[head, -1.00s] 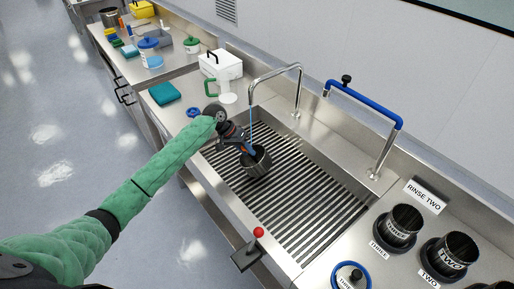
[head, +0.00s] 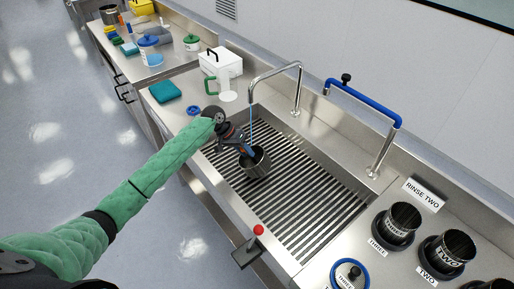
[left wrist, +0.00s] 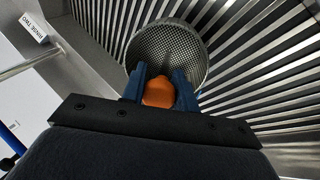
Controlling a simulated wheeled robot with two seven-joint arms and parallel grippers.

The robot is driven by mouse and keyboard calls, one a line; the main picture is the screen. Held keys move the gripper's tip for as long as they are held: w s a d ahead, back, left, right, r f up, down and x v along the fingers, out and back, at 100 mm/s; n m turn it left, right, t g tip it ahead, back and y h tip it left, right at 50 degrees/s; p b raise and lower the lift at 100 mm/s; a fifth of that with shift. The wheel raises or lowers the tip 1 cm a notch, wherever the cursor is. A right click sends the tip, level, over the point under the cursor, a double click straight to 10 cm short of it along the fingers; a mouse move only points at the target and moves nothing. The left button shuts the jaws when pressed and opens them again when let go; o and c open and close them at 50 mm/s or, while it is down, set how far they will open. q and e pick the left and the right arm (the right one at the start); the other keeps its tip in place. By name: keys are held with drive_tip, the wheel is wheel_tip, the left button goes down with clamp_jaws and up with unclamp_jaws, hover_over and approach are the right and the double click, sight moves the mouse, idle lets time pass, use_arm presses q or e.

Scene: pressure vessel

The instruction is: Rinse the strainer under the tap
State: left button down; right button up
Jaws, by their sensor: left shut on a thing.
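The strainer (head: 257,163) is a dark metal cup over the slatted sink grate. It also shows in the left wrist view (left wrist: 166,52), with its perforated mesh inside. My left gripper (head: 245,150) is shut on the strainer's orange handle (left wrist: 159,92), between blue fingers. The silver tap (head: 275,72) arches over the sink, and a thin blue stream (head: 251,118) comes down from its spout toward the strainer. The stream's lower end is close to the strainer's mouth; I cannot tell exactly where it lands. My right gripper is not in view.
A blue-handled tap (head: 365,103) stands further right. A red-knobbed lever (head: 258,230) sits at the sink's front edge. Labelled dark cups (head: 403,220) stand at the lower right near a "RINSE TWO" sign (head: 423,195). A white box (head: 222,64) and teal cloth (head: 165,92) lie left of the sink.

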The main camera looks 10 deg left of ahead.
use_arm(q)
drive_tip(key=shift+r, duration=0.1)
idle(0.5)
drive_tip(key=s+r+p, duration=0.1)
drive_tip(key=s+r, duration=0.3)
drive_tip(key=s, duration=0.1)
drive_tip(key=shift+p, duration=0.3)
idle(0.6)
